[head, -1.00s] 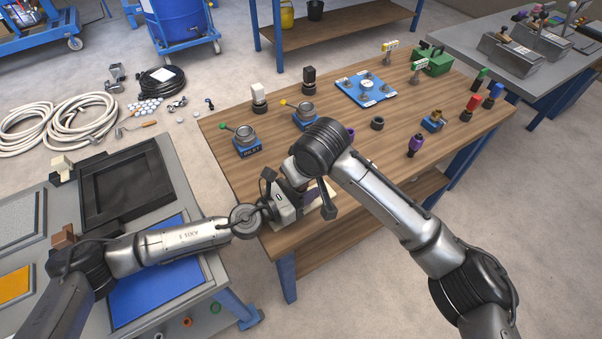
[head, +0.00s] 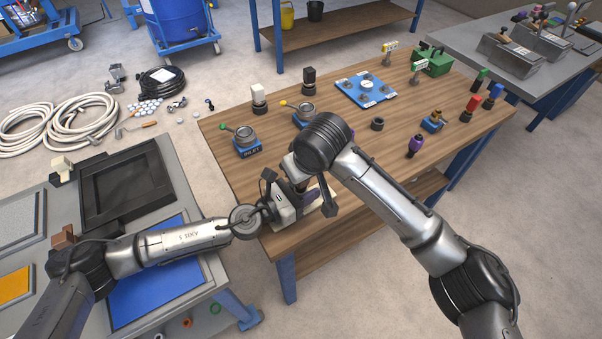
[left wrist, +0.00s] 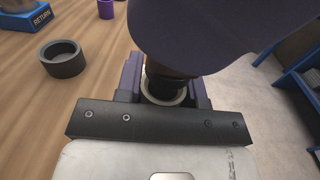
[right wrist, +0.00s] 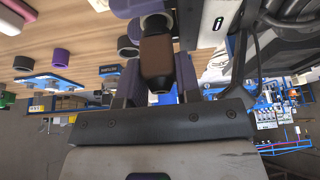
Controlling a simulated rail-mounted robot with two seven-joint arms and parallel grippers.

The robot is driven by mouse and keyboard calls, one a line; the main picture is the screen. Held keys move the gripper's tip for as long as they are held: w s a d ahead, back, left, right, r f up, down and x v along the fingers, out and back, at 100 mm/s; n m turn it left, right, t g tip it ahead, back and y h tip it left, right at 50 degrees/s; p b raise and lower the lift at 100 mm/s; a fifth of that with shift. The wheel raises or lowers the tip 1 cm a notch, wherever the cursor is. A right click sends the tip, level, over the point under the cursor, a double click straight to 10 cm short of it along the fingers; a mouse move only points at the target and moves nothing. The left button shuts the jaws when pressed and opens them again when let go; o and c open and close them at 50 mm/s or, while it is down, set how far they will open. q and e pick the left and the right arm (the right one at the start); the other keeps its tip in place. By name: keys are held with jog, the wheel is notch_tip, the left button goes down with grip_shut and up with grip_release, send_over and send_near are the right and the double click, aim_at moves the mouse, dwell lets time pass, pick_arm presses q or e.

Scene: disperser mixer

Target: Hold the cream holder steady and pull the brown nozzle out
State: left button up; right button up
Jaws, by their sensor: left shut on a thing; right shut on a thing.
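The brown nozzle (right wrist: 157,58), with a black end, stands between the fingers of my right gripper (right wrist: 158,85), which is shut on it. The cream holder (left wrist: 180,97) shows as a pale ring around a black part, between the fingers of my left gripper (left wrist: 163,90), which is shut on it. In the right wrist view a pale collar (right wrist: 154,21) sits at the nozzle's far end; I cannot tell whether nozzle and holder still touch. In the head view both grippers meet at the bench's near left corner, and my right arm hides most of the parts.
On the wooden bench (head: 370,170) are the blue INLET block (head: 247,151), a black ring (head: 377,124), a purple-and-black part (head: 415,146) and a blue plate (head: 366,91). The bench's near edge is close to the grippers. Free wood lies right of centre.

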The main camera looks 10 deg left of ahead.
jog(key=shift+r, duration=2.35)
jog(key=shift+r, duration=0.3)
jog(key=shift+r, duration=1.8)
jog(key=w+a+v, duration=0.1)
jog(key=v, duration=0.9)
jog(key=shift+r, duration=0.7)
jog(key=shift+a, duration=0.1)
pick_arm(q)
jog(key=o, duration=0.6)
jog(key=shift+c, duration=0.2)
